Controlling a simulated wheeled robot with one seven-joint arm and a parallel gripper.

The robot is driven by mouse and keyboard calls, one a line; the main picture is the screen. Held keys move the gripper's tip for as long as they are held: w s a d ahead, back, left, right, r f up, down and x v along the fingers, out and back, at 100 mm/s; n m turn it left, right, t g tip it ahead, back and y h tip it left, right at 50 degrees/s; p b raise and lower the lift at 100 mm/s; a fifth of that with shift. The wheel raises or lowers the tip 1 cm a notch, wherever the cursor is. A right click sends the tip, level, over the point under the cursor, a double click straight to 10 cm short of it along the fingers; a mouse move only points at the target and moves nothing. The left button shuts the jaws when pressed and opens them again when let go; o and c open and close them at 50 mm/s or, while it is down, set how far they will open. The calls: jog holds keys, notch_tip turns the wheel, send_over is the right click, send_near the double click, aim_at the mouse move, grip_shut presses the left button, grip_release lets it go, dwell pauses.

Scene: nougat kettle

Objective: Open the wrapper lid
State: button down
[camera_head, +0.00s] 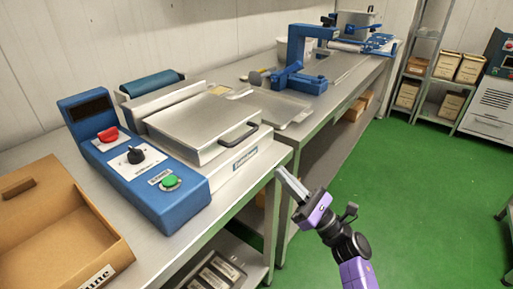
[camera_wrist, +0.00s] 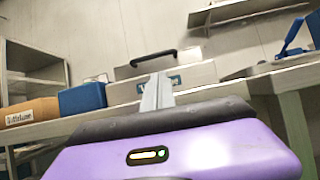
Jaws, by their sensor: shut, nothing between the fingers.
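The wrapper machine stands on the steel bench, with its flat grey metal lid (camera_head: 205,122) lying closed. A black handle (camera_head: 240,135) sits on the lid's front right edge; it also shows in the wrist view (camera_wrist: 153,58), above and beyond my fingertips. The blue control box (camera_head: 135,160) with red, black and green knobs is at the lid's left. My gripper (camera_head: 281,172) is shut and empty, in front of the bench's front edge, right of and below the handle, and apart from it. In the wrist view my gripper (camera_wrist: 156,80) points toward the machine's front.
A cardboard box (camera_head: 60,235) stands left of the control box. A blue press (camera_head: 300,65) and a flat metal plate (camera_head: 275,105) are behind the wrapper. The bench edge (camera_head: 285,150) is close to my gripper. The green floor (camera_head: 420,190) at the right is clear.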

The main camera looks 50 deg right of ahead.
jog(key=p+x, duration=0.2)
jog(key=x, duration=0.8)
jog(key=shift+s+r+p, duration=0.15)
jog(key=shift+r+p, duration=0.8)
jog(key=shift+r, duration=0.7)
jog(key=w+r+p, duration=0.4)
jog(key=r+p, duration=0.4)
jog(key=r, duration=0.3)
jog(key=w+r+g+p, duration=0.1)
jog(key=w+r+p, duration=0.3)
jog(key=r+p, duration=0.3)
notch_tip(320, 180, up, 4)
jog(key=shift+w+a+f+p, duration=0.1)
jog(key=shift+w+a+p, duration=0.1)
jog(key=shift+w+p, duration=0.15)
jog(key=shift+s+f+g, duration=0.1)
jog(key=shift+f+g, duration=0.05)
jog(key=shift+g, duration=0.15)
